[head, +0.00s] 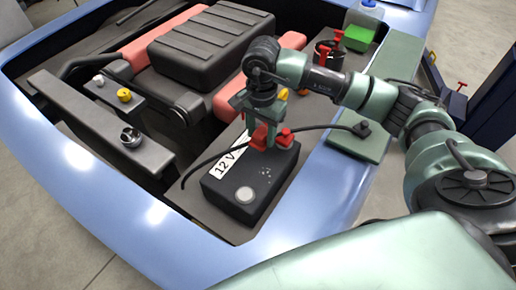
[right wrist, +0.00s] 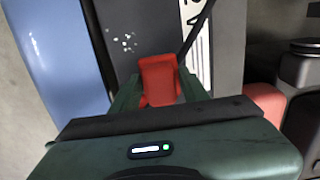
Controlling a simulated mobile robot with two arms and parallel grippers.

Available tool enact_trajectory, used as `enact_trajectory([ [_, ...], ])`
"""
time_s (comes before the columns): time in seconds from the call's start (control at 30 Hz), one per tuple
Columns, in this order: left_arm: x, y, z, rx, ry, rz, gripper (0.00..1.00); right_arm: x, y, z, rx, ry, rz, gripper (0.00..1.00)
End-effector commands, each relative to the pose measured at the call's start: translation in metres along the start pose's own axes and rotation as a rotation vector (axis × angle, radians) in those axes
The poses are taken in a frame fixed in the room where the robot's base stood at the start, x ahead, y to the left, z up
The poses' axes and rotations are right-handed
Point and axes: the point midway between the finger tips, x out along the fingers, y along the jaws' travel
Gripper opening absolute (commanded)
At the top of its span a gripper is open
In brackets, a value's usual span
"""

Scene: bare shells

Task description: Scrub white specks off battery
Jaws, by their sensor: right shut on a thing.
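The black battery (head: 225,195) with a "12 V" label (head: 228,163) sits in the near corner of the engine bay. Small white specks (head: 265,171) lie on its top, beside a round pale disc (head: 244,194); specks (right wrist: 125,42) also show in the right wrist view. Whether that piece touches the battery is hard to tell. My left gripper is not in view.
A black cable end (head: 362,128) rests on the green ledge (head: 355,147). The engine cover (head: 210,45) and a metal cap (head: 131,137) lie left.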

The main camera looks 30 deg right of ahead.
Motion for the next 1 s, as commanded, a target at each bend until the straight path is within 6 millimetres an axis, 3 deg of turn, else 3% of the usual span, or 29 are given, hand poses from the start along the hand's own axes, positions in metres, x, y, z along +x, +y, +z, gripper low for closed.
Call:
enact_trajectory([
  [0.33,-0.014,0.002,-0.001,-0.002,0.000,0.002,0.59,-0.029,0.001,-0.003,0.010,0.001,-0.001,0.07],
  [1.0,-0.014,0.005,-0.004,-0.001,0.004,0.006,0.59,-0.030,-0.001,-0.001,0.014,-0.001,0.000,0.07],
])
